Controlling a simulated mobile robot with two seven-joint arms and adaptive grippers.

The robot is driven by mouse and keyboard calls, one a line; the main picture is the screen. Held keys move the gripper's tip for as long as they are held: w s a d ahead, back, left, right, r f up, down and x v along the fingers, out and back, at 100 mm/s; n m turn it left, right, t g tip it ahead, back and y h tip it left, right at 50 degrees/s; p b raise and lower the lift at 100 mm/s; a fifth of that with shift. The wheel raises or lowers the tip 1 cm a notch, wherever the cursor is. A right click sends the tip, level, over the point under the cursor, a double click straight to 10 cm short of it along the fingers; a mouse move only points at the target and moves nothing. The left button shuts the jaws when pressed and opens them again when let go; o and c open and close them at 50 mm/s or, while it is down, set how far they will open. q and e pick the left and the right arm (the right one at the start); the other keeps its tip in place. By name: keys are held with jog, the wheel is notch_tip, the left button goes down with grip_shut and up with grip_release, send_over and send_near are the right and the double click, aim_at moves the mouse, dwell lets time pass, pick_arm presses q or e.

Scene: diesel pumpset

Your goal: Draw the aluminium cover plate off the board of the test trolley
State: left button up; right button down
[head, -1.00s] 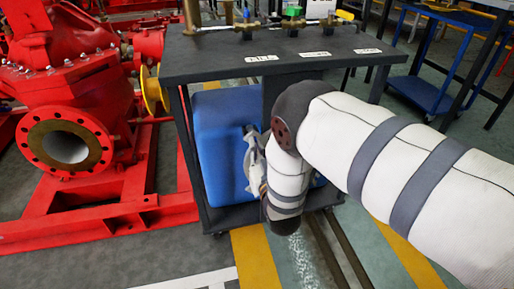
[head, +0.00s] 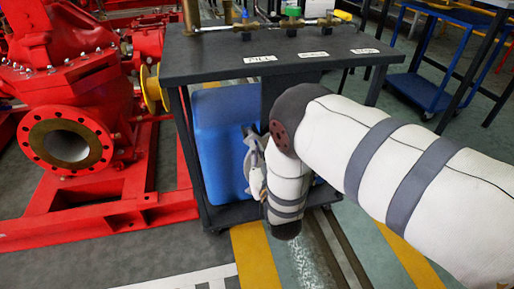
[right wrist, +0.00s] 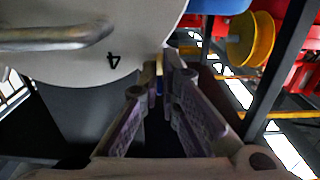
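The test trolley's dark top (head: 215,60) stands in the middle of the head view, with a blue tank (head: 218,130) under it. My right gripper (head: 250,155) is below the top, in front of the tank, mostly behind my own forearm. In the right wrist view, a pale round plate (right wrist: 130,25) marked 4 fills the upper left, with a metal handle (right wrist: 60,35) across it. It looks like the cover plate. My right gripper's fingers (right wrist: 167,68) reach past its lower edge. A narrow gap shows between them, with no plate seen in it. My left gripper is out of view.
A red pump (head: 75,120) on a red frame stands close on the left. Brass fittings and valves (head: 290,22) line the back of the trolley top. A blue cart (head: 425,90) stands at the right rear. The floor in front is clear.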

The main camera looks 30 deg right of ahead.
jog(key=shift+r+p+v, duration=0.15)
jog(key=shift+p+v, duration=0.45)
jog(key=shift+v, duration=0.4)
jog(key=shift+r+p+v, duration=0.1)
jog(key=shift+p+v, duration=0.5)
jog(key=shift+v, duration=0.35)
jog(key=shift+p+v, duration=1.2)
jog(key=shift+v, duration=1.25)
